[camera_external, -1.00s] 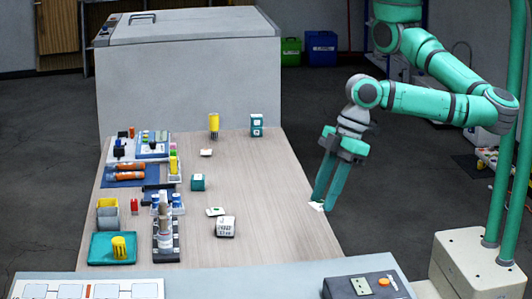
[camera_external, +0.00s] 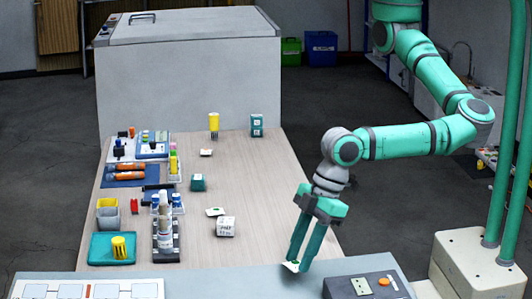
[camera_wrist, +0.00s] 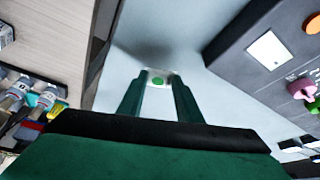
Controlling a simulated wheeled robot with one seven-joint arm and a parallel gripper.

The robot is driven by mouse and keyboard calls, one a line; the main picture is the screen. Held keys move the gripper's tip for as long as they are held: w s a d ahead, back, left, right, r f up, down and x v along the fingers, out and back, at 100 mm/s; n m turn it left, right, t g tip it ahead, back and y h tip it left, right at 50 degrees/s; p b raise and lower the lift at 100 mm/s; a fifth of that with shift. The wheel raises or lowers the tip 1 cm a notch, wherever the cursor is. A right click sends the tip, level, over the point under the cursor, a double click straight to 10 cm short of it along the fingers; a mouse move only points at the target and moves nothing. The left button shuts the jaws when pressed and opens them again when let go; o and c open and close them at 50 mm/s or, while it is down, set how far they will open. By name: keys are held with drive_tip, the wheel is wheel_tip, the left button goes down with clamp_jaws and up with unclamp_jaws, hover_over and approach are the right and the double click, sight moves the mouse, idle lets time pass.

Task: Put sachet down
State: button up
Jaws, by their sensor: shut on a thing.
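My gripper (camera_external: 298,262) is shut on a small white sachet (camera_external: 291,266) at its fingertips. In the wrist view the sachet (camera_wrist: 158,81) shows a green dot and sits between the two green fingers (camera_wrist: 158,90). The sachet is over the pale grey-blue front surface (camera_external: 250,284), near the wooden table's right front corner. A shadow lies just beyond it in the wrist view. I cannot tell whether it touches the surface. Two other sachets lie on the wooden table (camera_external: 265,190), one (camera_external: 214,211) beside a white box and one (camera_external: 206,152) farther back.
A dark control panel (camera_external: 362,288) stands right of my gripper. The white box (camera_external: 225,227) and a teal box (camera_external: 198,182) stand on the table. A bottle rack (camera_external: 166,245) and a teal tray (camera_external: 95,248) are at left.

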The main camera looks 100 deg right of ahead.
drive_tip(key=shift+w+a+f, duration=0.2)
drive_tip(key=shift+a+f, duration=0.05)
drive_tip(key=shift+f, duration=1.7)
drive_tip(key=shift+f, duration=0.1)
drive_tip(key=o, duration=1)
drive_tip(key=v, duration=1.2)
drive_tip(key=shift+a, duration=0.1)
